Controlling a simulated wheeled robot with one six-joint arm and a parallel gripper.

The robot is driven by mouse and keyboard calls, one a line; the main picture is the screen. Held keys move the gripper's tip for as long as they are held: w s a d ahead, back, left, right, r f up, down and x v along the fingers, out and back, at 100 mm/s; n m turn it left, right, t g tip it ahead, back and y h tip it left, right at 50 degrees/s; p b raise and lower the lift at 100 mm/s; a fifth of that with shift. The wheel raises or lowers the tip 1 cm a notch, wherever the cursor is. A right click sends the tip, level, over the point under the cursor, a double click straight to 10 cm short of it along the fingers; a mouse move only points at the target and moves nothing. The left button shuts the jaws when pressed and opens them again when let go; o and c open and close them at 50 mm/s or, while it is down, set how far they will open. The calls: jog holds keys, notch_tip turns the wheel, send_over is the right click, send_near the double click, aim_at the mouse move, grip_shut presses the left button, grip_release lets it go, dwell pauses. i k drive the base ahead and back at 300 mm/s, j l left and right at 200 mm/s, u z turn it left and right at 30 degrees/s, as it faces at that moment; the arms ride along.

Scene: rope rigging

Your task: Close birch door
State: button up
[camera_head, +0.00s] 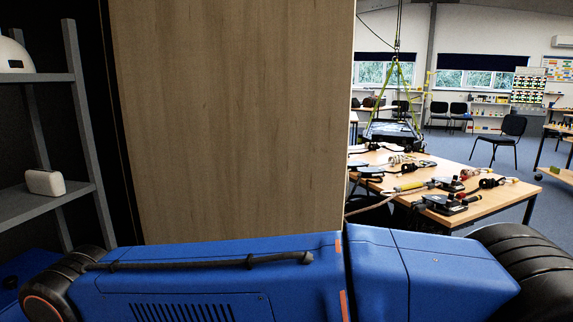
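The birch door (235,120) is a tall pale wood-grain panel standing upright, filling the left middle of the head view. Its left edge borders a dark opening, and its right edge ends where the room shows beyond. My blue arm spans the bottom of the view, in front of the door's lower part. My gripper is out of view, so its state and any contact with the door are hidden. The door's handle and hinges do not show.
A grey shelf unit (45,205) at the left holds a white helmet (14,56) and a small pale box (45,183). A wooden table (480,205) with rigging gear stands at the right. A dark chair (503,140) stands beyond it on blue floor.

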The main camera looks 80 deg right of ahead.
aim_at(235, 113)
jog(key=z, duration=1.8)
jog(key=k+l+z, duration=0.1)
